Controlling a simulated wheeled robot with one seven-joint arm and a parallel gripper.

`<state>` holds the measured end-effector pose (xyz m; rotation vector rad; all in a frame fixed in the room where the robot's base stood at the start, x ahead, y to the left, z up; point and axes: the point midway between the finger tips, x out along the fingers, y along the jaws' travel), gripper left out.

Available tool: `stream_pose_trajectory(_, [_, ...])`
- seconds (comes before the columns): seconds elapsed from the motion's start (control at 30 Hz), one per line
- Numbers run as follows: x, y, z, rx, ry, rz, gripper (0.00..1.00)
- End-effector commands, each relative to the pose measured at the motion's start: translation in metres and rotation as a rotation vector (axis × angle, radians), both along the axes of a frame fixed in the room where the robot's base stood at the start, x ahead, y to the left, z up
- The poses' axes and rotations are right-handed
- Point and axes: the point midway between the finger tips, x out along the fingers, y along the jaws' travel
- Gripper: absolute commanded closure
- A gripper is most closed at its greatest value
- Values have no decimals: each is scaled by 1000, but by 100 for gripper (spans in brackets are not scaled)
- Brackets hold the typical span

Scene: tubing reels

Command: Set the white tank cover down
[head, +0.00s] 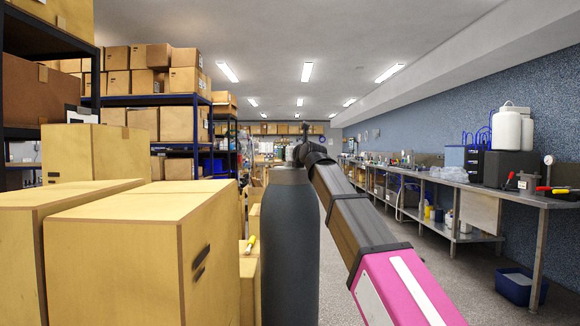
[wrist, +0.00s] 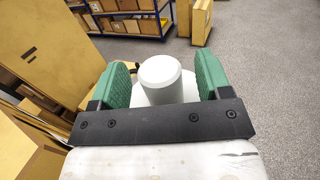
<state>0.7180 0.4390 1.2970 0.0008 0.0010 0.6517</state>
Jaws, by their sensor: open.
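The white tank cover (wrist: 160,80) is in the wrist view, with a round upright knob and part of a pale disc below it. My gripper (wrist: 164,68) has two green fingers, one on each side of the knob. The fingers stand apart from the knob, with a gap on both sides, so the gripper is open and not clamped on it. What lies under the cover is hidden by the gripper's dark crossbar and the cover itself. In the head view I can make out neither the gripper nor the cover.
Large cardboard boxes (head: 120,260) stand close on the left, and one (wrist: 45,50) shows beside the gripper. A blue-framed shelf (wrist: 130,22) with boxes is beyond. A steel bench (head: 470,188) runs along the right wall. Grey floor (wrist: 265,70) is clear at right.

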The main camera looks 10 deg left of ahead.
Motion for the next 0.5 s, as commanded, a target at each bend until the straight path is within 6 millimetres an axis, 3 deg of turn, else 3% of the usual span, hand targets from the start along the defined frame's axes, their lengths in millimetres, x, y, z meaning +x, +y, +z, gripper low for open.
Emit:
stream_pose_trajectory(0.13, [17,13,2,0,-1,0,29])
stream_pose_trajectory(0.37, [18,13,1,0,-2,-1,29])
stream_pose_trajectory(0.4, [18,13,1,0,-1,-1,32])
stream_pose_trajectory(0.5, [18,13,0,0,-1,0,65])
